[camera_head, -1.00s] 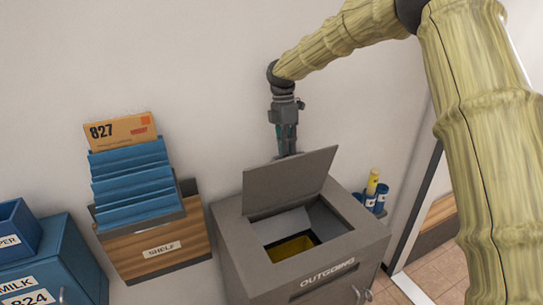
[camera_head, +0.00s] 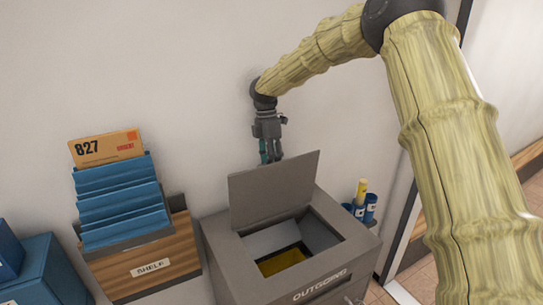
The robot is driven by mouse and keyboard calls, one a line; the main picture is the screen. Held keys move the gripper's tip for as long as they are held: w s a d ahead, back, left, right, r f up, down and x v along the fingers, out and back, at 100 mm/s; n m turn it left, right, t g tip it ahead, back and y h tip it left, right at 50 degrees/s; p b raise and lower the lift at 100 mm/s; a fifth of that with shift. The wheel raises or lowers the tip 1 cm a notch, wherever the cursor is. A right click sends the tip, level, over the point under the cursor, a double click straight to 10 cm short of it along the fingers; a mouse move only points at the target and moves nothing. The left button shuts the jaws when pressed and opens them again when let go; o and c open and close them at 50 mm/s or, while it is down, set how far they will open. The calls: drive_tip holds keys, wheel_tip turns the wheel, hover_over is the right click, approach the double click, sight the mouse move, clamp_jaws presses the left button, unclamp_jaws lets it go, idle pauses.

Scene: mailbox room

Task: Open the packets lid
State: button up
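The grey lid (camera_head: 274,191) stands raised and tilted at the back of the grey box marked OUTGOING (camera_head: 223,250). The box's square opening shows below it, with something yellow (camera_head: 282,261) inside. My gripper (camera_head: 270,158) points down just behind the lid's upper edge. Its fingertips are partly hidden by the lid, so I cannot tell whether it touches the lid or whether it is open or shut.
Small blue and yellow cylinders (camera_head: 361,200) stand at right. A wall is close behind.

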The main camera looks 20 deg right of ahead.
drive_tip(key=v, duration=0.8)
drive_tip(key=shift+d+r, duration=0.3)
drive_tip(key=shift+r, duration=0.05)
drive_tip(key=shift+s, duration=0.1)
idle(0.4)
